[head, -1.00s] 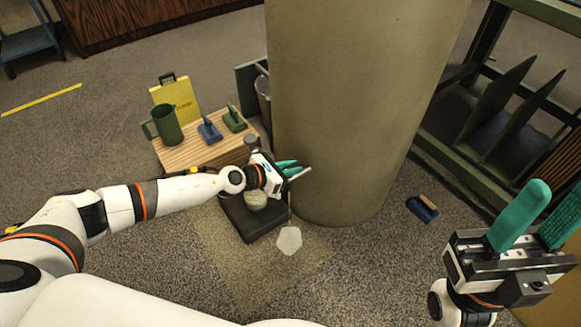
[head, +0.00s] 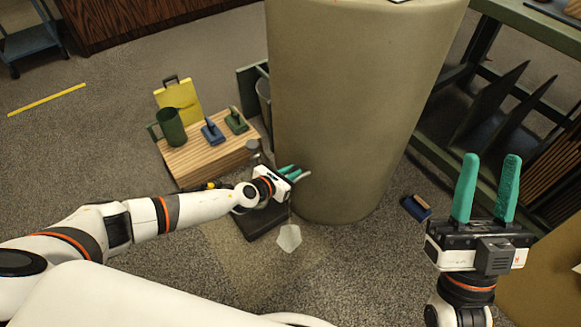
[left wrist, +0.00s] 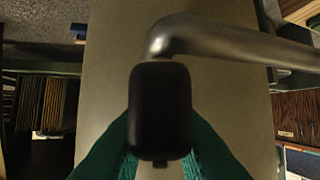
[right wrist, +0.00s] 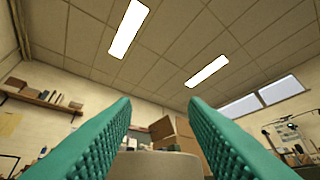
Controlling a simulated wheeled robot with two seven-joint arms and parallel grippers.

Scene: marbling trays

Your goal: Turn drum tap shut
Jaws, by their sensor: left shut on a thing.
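The drum (head: 350,120) is a tall tan cylinder in the middle of the head view. My left gripper (head: 290,171) is low against its left side. In the left wrist view the green fingers are shut on both sides of the black tap handle (left wrist: 160,105). A bent grey metal tap arm (left wrist: 235,40) runs from above the handle to the right, with the drum behind it. The tap is mostly hidden by my gripper in the head view. My right gripper (head: 486,185) is open and empty, fingers pointing up, right of the drum.
A black stand (head: 262,226) is on the floor below my left gripper. A wooden block (head: 208,160) with a green mug (head: 171,127) is behind it. A pale flat piece (head: 289,238) shows nearby. A blue brush-like thing (head: 416,207) and a green rack (head: 440,160) are right of the drum.

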